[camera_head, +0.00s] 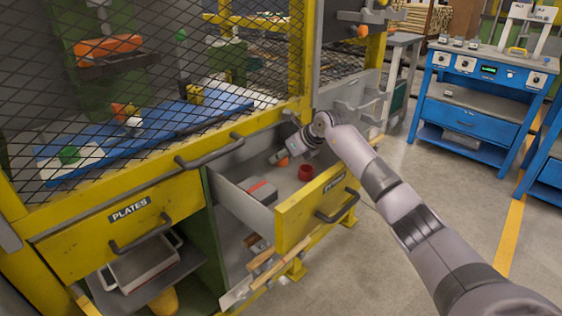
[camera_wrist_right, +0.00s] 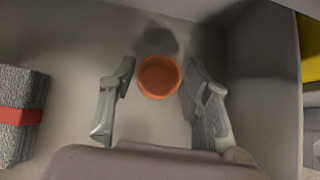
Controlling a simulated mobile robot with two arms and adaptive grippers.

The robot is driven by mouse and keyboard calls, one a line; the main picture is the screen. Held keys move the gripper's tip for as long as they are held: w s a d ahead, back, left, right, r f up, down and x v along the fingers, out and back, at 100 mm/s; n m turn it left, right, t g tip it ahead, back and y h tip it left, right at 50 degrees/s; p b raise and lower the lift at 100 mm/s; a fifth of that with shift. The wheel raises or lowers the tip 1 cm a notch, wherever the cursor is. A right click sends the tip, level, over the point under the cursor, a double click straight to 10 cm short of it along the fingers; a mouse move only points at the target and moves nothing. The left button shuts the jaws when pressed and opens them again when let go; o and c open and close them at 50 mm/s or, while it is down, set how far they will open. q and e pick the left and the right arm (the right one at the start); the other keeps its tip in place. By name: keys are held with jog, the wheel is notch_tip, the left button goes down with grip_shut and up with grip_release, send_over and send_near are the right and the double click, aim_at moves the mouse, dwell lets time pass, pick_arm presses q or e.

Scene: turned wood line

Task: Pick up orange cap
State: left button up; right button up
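The orange cap (camera_head: 283,162) lies on the floor of the open yellow-fronted drawer (camera_head: 314,205), near its back. In the right wrist view the orange cap (camera_wrist_right: 159,77) is round, with its fingertip-side edges uncovered. My right gripper (camera_wrist_right: 158,70) is open, with one finger on each side of the cap and a gap on both sides. In the head view the right gripper (camera_head: 281,148) reaches down into the drawer, partly in front of the cap. My left gripper is not in view.
A red cap (camera_head: 305,173) lies nearby in the drawer. A grey block with a red band (camera_head: 262,191), also in the wrist view (camera_wrist_right: 20,115), lies to the left. The drawer walls (camera_wrist_right: 266,80) stand close around the right gripper. A mesh guard (camera_head: 190,70) stands behind.

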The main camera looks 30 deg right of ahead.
jog(key=c, duration=0.5)
jog(key=shift+o, duration=0.2)
jog(key=shift+r, duration=0.1)
